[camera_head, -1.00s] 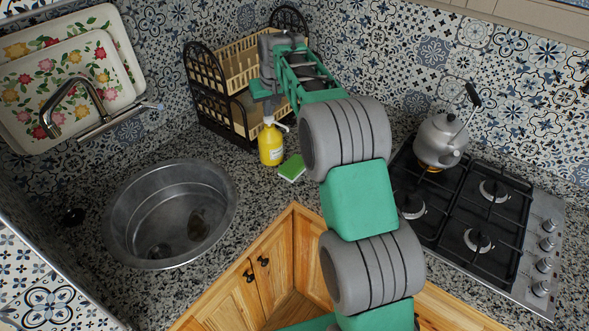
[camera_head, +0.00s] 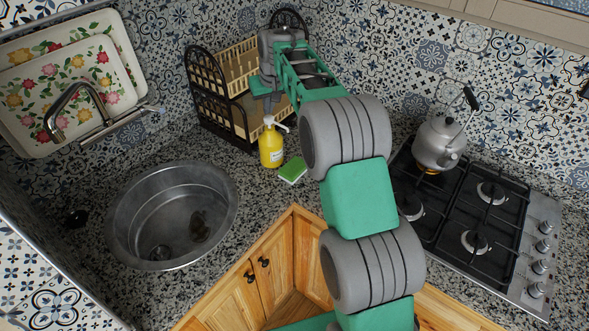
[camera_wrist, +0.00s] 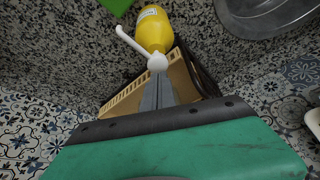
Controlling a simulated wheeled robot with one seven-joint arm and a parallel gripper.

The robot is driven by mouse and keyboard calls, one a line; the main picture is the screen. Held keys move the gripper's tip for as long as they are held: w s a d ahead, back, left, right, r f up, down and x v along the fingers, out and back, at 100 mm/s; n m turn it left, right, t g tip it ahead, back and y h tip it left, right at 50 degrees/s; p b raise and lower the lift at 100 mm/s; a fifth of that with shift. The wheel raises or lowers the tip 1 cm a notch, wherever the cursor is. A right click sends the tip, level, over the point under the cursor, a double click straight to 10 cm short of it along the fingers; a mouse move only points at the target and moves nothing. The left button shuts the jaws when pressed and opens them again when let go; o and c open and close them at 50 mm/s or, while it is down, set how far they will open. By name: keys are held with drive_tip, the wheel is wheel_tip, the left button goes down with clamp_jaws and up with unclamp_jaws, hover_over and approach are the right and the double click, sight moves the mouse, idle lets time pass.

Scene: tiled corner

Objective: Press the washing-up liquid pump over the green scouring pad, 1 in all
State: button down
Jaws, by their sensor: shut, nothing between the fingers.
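The yellow washing-up liquid bottle (camera_head: 271,150) stands upright on the counter, with its white pump head (camera_head: 268,121) on top. The pump's nozzle points right, towards the side of the green scouring pad (camera_head: 293,170), which lies flat just right of the bottle. My gripper (camera_head: 267,107) is shut and empty, pointing down just above the pump head. In the wrist view the shut fingertips (camera_wrist: 157,80) end right at the white pump head (camera_wrist: 157,63); I cannot tell whether they touch. The yellow bottle (camera_wrist: 154,30) and a corner of the green pad (camera_wrist: 114,4) show beyond.
A two-tier dish rack (camera_head: 205,100) stands close behind the bottle and gripper. A round steel sink (camera_head: 120,235) is at the left, with a tap (camera_head: 75,95) and flowered trays (camera_head: 70,75). A kettle (camera_head: 438,143) sits on the gas hob (camera_head: 465,215) at the right.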

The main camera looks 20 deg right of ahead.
idle(0.3)
wheel_tip(320, 180, up, 3)
drive_tip(key=shift+f+p, duration=0.1)
drive_tip(key=shift+p, duration=0.95)
wheel_tip(320, 180, up, 3)
drive_tip(key=shift+r, duration=0.1)
drive_tip(key=s+r+b, duration=0.2)
drive_tip(key=s+r, duration=0.1)
drive_tip(key=s, duration=1.3)
drive_tip(key=s+f+b, duration=0.1)
drive_tip(key=s+f, duration=0.4)
drive_tip(key=s, duration=0.6)
drive_tip(key=s+f+m+b, duration=0.1)
drive_tip(key=s+f, duration=0.4)
drive_tip(key=s, duration=0.6)
drive_tip(key=shift+f, duration=0.2)
